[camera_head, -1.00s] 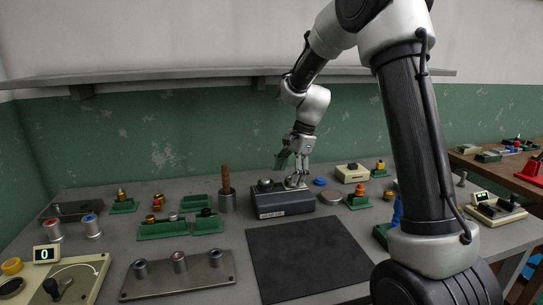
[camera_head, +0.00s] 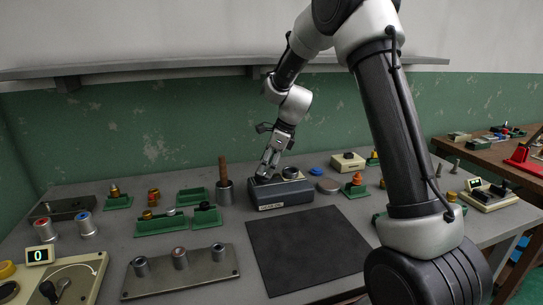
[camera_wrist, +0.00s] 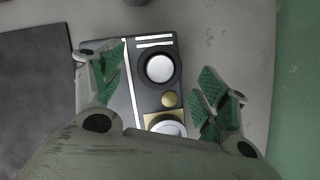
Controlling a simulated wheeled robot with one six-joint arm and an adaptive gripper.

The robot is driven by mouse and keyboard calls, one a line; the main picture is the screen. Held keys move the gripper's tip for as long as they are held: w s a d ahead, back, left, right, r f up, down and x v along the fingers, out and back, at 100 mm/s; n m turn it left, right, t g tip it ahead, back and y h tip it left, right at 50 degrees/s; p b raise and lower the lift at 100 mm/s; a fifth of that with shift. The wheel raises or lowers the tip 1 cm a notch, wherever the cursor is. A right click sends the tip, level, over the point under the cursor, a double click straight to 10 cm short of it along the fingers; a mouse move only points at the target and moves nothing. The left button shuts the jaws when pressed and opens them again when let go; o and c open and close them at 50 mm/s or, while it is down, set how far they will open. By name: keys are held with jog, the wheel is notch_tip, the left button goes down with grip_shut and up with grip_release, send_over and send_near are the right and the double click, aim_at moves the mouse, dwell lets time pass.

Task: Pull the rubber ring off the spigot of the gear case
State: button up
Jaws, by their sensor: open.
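The gear case (camera_head: 284,195) is a dark grey box with a label on its front, standing behind the black mat. In the wrist view, the gear case (camera_wrist: 118,95) shows a round pale-topped spigot (camera_wrist: 159,68) with a dark rubber ring (camera_wrist: 160,87) around it. A small brass knob (camera_wrist: 169,99) and a second pale disc (camera_wrist: 168,127) on a brass plate are beside it. My gripper (camera_head: 264,174) is over the left part of the case. In the wrist view, my gripper (camera_wrist: 155,74) is open, with green-padded fingers either side of the spigot. Whether they touch it is unclear.
A grey cup (camera_head: 225,193) with a brown handle stands close left of the case. A grey disc (camera_head: 328,187) and a cream box (camera_head: 348,162) are to its right. The black mat (camera_head: 308,250) in front is bare. Green trays (camera_head: 160,224) are further left.

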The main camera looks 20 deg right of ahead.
jog(key=shift+x, duration=0.9)
jog(key=c, duration=1.2)
jog(key=shift+r, duration=0.7)
jog(key=shift+r, duration=1.85)
